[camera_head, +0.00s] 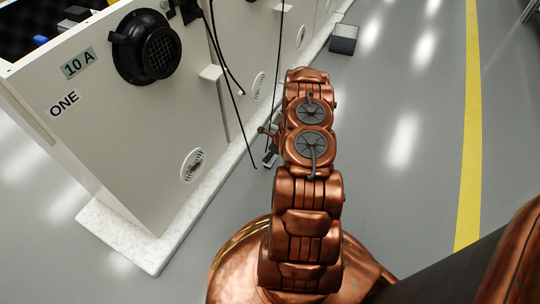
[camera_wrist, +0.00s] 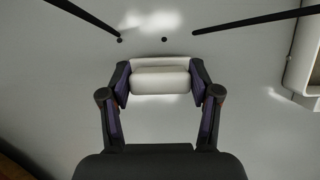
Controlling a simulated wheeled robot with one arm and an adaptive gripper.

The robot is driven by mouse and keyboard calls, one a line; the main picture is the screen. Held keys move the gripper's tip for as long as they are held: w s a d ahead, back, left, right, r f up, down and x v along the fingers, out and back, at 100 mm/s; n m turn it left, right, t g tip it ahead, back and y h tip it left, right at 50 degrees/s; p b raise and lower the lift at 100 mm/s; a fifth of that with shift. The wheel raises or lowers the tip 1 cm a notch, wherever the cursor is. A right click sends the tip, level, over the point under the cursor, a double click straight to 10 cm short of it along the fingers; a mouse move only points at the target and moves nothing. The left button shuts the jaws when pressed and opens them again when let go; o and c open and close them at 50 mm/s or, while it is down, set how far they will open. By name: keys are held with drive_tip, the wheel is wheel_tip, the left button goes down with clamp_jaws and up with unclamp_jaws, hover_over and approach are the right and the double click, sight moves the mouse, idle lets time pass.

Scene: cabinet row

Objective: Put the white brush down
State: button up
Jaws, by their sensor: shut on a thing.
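The white brush (camera_wrist: 160,82) shows in the wrist view as a short, pale, rounded block. My gripper (camera_wrist: 160,78) is shut on it, with one dark finger at each end of the block. A pale grey surface lies behind the brush; I cannot tell whether the brush touches it. In the head view my copper arm hides most of the gripper, and I cannot make out the brush there.
A cabinet (camera_head: 130,120) marked "10 A" and "ONE" stands on a pale plinth (camera_head: 150,252) at left, with a black round fitting (camera_head: 147,47). Dark cables (camera_head: 233,90) hang beside my arm. A grey box (camera_head: 344,39) is on the floor. The floor right of my arm is clear.

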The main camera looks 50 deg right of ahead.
drive_tip(key=o, duration=1.3)
drive_tip(key=shift+f, duration=0.1)
drive_tip(key=shift+o, duration=0.2)
drive_tip(key=shift+f+b, duration=0.25)
drive_tip(key=shift+b, duration=0.15)
